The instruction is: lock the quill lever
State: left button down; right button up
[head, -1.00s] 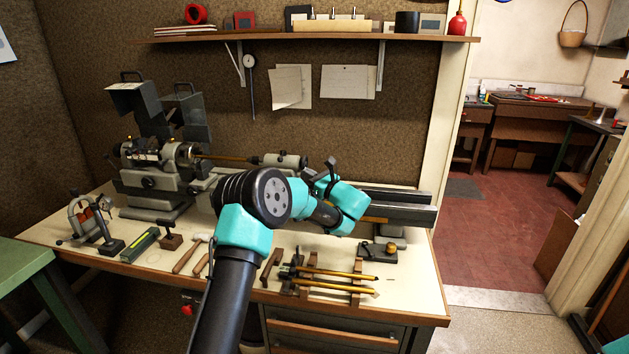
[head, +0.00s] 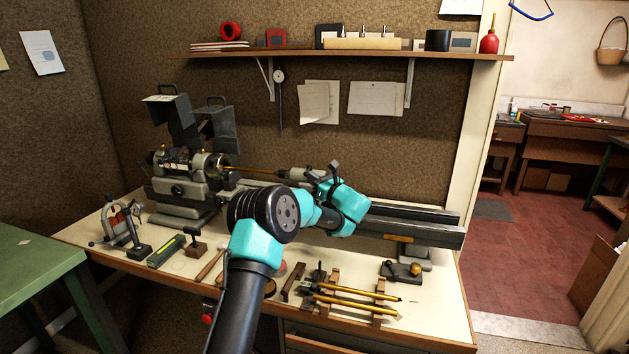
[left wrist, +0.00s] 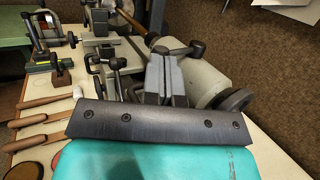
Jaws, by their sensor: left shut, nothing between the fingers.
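The tailstock (head: 293,174) is a grey casting on the lathe bed in the head view. In the left wrist view its body (left wrist: 205,78) fills the right of centre. A dark lever with a round black knob (left wrist: 197,48), apparently the quill lever, lies across its top. My left gripper (head: 331,170) is at the tailstock's right end, partly hidden by its own wrist. In the left wrist view its fingers (left wrist: 166,60) are shut and empty, with their tips close to the lever. I cannot tell whether they touch it. My right gripper is in neither view.
A second black-knobbed handle (left wrist: 116,64) stands left of the fingers, and a dark handwheel (left wrist: 233,100) is at their right. The lathe headstock (head: 180,187) is at the left. Brass rods (head: 350,301) rest on supports near the bench's front edge. A shelf (head: 350,52) hangs above.

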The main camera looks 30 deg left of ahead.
pick_arm(q)
jog(key=shift+s+a, duration=0.3)
jog(key=shift+a, duration=0.05)
dwell(0.3)
jog(key=shift+s+a, duration=0.4)
jog(key=shift+a, duration=0.35)
jog(key=shift+s+a, duration=0.25)
jog(key=shift+a, duration=0.55)
jog(key=shift+d, duration=0.1)
jog(key=s+d+f, duration=0.2)
jog(key=s+d, duration=0.7)
jog(key=d, duration=0.1)
jog(key=shift+s+f, duration=0.2)
jog(key=shift+f, duration=0.15)
